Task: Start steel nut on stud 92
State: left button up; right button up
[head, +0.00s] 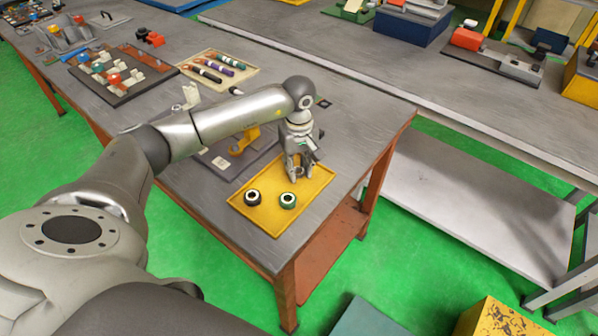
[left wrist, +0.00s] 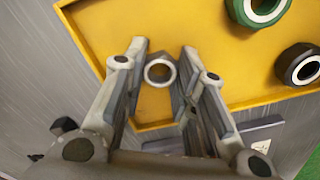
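The steel nut (left wrist: 160,72) is a small grey ring on the yellow tray (left wrist: 100,40), seen in the left wrist view. My left gripper (left wrist: 163,50) is open, with one finger on each side of the nut and a gap to each. In the head view my left gripper (head: 298,176) points down over the far part of the yellow tray (head: 262,225) and hides the steel nut. I cannot make out stud 92 in either view. My right gripper is not in view.
A green nut (head: 288,200) and a black nut (head: 253,197) lie on the same tray. A grey plate with a yellow bracket (head: 244,140) is behind the tray. A beige tray of coloured cylinders (head: 218,68) and a dark parts board (head: 120,75) stand farther back.

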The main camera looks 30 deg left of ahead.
pick_arm(q)
notch_tip(320, 180, up, 9)
jog(key=p, duration=0.5)
dwell(0.5)
